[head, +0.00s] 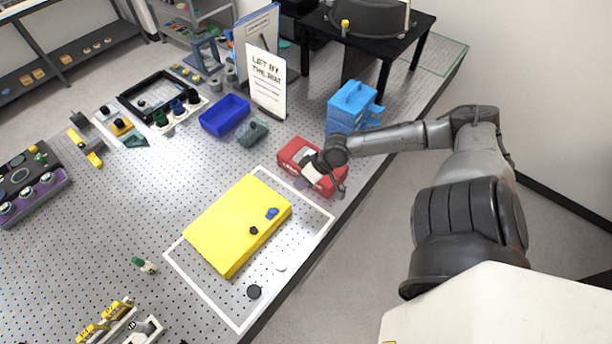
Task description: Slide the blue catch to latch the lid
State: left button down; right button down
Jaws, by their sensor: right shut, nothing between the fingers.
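A yellow box with a flat lid (232,219) lies inside a white outlined rectangle on the perforated table. The blue catch (271,213) sits on the lid near its right corner. A small black knob (253,230) is on the lid just to the left of the catch. My right gripper (340,190) is shut and empty, beyond the yellow box to the upper right, over or beside a red box (293,150). It is apart from the catch. Whether it touches the red box I cannot tell. My left gripper is not in view.
A light blue box (352,104) stands behind my right wrist. A standing sign (266,84), a blue tray (224,115) and a black frame (157,95) are farther back. A black disc (254,292) and a white disc (281,267) lie near the table's front edge.

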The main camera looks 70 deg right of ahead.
jog(key=shift+v, duration=1.1)
